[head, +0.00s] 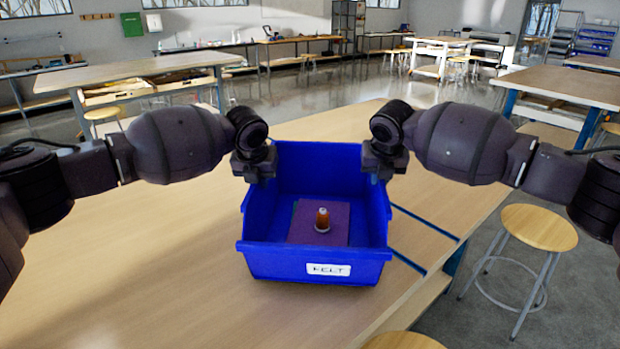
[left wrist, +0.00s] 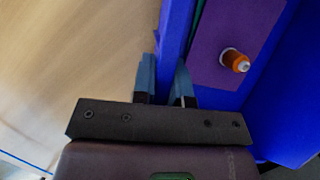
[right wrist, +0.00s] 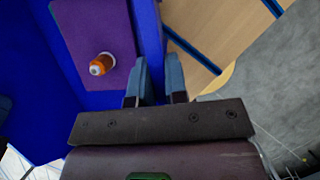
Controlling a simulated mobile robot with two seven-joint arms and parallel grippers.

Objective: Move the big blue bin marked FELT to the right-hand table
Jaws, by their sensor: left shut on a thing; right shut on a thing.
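The big blue bin (head: 315,261) with a white FELT label (head: 328,270) sits upright at the centre of the head view, over the near wooden table. Whether it touches the tabletop is unclear. Inside lie purple felt (head: 338,215) and a small orange bottle-like item with a pale top (head: 322,220). My left gripper (head: 258,178) is shut on the bin's left wall, which shows between its fingers in the left wrist view (left wrist: 173,45). My right gripper (head: 380,173) is shut on the right wall, as the right wrist view shows (right wrist: 150,40).
The near table (head: 170,260) is bare to the left of the bin. A round stool (head: 540,228) stands on the floor at right. Another wooden table (head: 565,84) stands at the back right, and one (head: 135,72) at the back left. Open floor (head: 330,88) lies beyond.

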